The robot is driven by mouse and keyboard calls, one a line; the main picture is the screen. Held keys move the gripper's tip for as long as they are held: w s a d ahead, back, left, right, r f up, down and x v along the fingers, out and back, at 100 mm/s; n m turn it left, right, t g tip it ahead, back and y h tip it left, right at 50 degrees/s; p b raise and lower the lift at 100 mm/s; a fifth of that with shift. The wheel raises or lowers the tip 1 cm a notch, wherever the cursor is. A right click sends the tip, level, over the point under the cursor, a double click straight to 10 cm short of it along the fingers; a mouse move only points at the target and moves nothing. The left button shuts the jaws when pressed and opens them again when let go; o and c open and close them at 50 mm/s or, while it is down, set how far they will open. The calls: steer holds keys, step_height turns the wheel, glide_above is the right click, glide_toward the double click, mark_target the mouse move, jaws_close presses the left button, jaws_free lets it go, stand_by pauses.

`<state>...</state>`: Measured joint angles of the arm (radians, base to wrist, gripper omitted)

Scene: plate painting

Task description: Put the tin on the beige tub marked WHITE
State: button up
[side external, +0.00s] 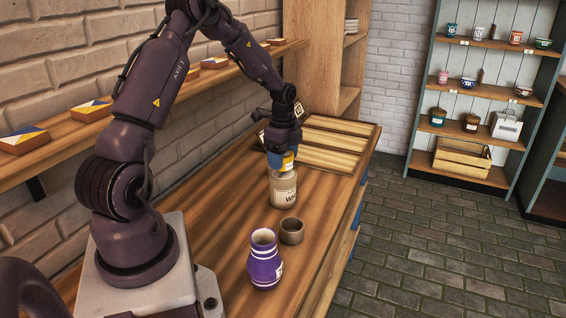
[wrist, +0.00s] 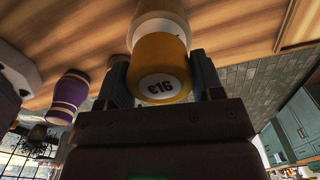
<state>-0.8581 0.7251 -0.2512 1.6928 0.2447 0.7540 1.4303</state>
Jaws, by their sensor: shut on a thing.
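The tin (side external: 281,162) shows blue and yellow in the side view. In the wrist view the tin (wrist: 160,70) shows its yellow side and end, with a white price label. My gripper (side external: 281,151) is shut on it, one finger on each side, and points down over the bench. The beige tub (side external: 283,190) with dark lettering, partly readable as "W", stands upright directly below the tin. The tub (wrist: 157,12) also shows behind the tin in the wrist view. The tin's lower end is at the tub's top; I cannot tell if they touch.
A small brown cup (side external: 291,231) stands close in front of the tub. A purple vase with white stripes (side external: 265,262) stands nearer the camera. A slatted wooden tray (side external: 325,142) lies at the bench's far end. A wall shelf (side external: 60,137) runs along the left. The bench's right edge drops to the floor.

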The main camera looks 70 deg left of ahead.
steer(key=shift+f, duration=0.95)
steer(key=o, duration=1)
steer(key=shift+f, duration=0.15)
